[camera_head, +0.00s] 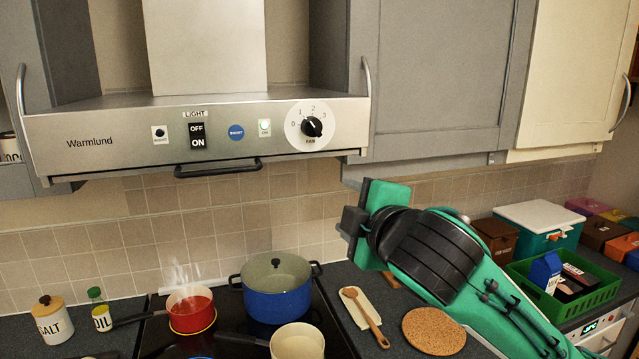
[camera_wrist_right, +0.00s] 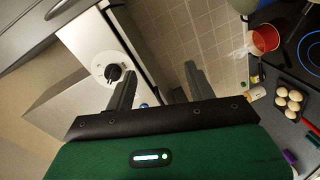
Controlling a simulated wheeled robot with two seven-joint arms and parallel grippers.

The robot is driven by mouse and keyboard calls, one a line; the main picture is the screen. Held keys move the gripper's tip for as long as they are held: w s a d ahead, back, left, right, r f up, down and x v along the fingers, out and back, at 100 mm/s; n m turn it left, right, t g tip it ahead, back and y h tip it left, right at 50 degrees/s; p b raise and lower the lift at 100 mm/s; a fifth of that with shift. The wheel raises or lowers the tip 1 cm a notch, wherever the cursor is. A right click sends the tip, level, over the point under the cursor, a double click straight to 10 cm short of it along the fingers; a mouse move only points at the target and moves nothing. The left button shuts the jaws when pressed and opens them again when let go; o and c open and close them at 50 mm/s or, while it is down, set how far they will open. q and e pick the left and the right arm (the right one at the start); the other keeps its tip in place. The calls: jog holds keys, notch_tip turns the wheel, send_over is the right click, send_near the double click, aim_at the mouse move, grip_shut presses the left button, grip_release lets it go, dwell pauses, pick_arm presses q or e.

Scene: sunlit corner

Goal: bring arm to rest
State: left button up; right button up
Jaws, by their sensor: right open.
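My right arm, green and black, comes in from the lower right in the head view. Its right gripper (camera_head: 352,217) is raised in the air in front of the tiled wall, just below the right end of the range hood (camera_head: 85,140). In the wrist view the right gripper (camera_wrist_right: 160,78) shows two black fingers spread apart with nothing between them. The hood's fan dial (camera_head: 312,126) is up and left of the gripper; it also shows in the wrist view (camera_wrist_right: 114,73). My left gripper is not in view.
A blue pot (camera_head: 277,298), a steaming red pot (camera_head: 191,316) and a cream pan (camera_head: 297,343) stand on the cooktop. A wooden spoon (camera_head: 367,318), a cork mat (camera_head: 433,331) and a green crate (camera_head: 590,303) lie right. Grey cabinets (camera_head: 435,75) hang above my arm.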

jog(key=s+d+f+m+g+h, duration=0.1)
jog(key=s+d+f+m+g, duration=0.15)
jog(key=f, duration=0.75)
jog(key=s+d+f+m+g, duration=0.15)
jog(key=f+m, duration=0.25)
jog(key=f, duration=0.5)
jog(key=s+d+f+m+g+h, duration=0.1)
jog(key=s+d+f+m, duration=0.15)
jog(key=f, duration=0.75)
jog(key=s+d+f+m+g+h, duration=0.2)
jog(key=s+d+f+m+g, duration=0.3)
jog(key=s+f, duration=0.65)
jog(key=s+d+f+m+g+h, duration=0.1)
jog(key=s+d+f+m+g, duration=0.15)
jog(key=s+d+f, duration=0.65)
jog(key=s+a+f, duration=0.2)
jog(key=f, duration=1.4)
jog(key=s+a+f, duration=0.1)
jog(key=s+f, duration=0.1)
jog(key=f, duration=1.4)
jog(key=s+d+f+g, duration=0.2)
jog(key=s+d+f, duration=0.1)
jog(key=s+f, duration=1.5)
jog(key=shift+s+d+f, duration=0.2)
jog(key=shift+s+f, duration=0.15)
jog(key=shift+f, duration=0.4)
